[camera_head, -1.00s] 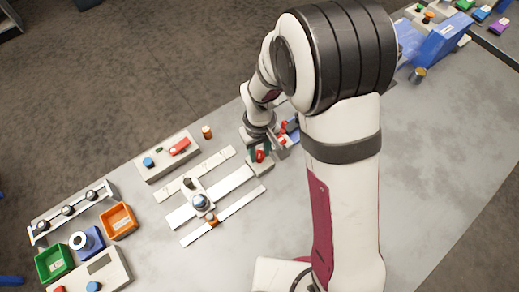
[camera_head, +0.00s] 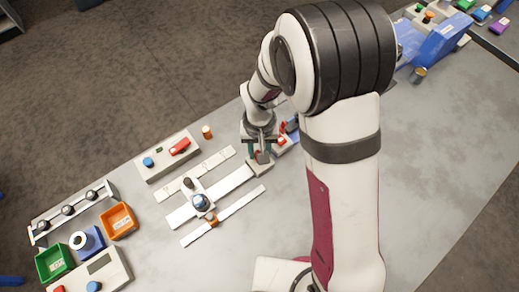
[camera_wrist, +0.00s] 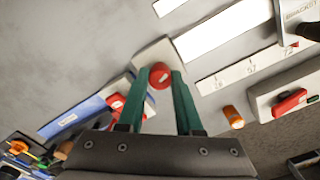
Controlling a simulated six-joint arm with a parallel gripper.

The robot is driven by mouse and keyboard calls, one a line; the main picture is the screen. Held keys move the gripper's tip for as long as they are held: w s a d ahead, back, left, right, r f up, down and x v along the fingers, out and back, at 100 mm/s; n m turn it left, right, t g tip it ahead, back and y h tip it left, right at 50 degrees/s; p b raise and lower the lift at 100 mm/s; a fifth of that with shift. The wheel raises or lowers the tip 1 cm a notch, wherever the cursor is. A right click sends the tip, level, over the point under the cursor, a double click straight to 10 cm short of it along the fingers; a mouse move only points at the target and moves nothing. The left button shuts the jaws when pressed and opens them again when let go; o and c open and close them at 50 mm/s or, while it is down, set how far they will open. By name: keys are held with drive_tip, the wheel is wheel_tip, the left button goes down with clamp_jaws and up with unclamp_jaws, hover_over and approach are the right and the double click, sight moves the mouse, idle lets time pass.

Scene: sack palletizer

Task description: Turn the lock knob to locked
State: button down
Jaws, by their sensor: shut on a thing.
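The red lock knob (camera_wrist: 160,75) shows in the wrist view as a round red cap with a pale mark across it. It sits on a small light grey block (camera_wrist: 150,55), which also shows in the head view (camera_head: 261,170). My gripper (camera_wrist: 159,76) has its two green fingers on either side of the knob, shut on it. In the head view my gripper (camera_head: 261,152) is over the block and hides the knob. I cannot read any locked or unlocked lettering.
A blue-and-white unit with red parts (camera_wrist: 82,112) stands close beside the knob block. An orange cylinder (camera_head: 207,132) and a white box with a red switch (camera_head: 167,158) stand to the left. White rails with a slider (camera_head: 200,201) lie nearby.

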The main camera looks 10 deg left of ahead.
drive_tip(key=shift+m, duration=0.9)
drive_tip(key=c, duration=0.6)
unclamp_jaws()
wheel_tip(320, 180, up, 16)
drive_tip(key=shift+f, duration=0.1)
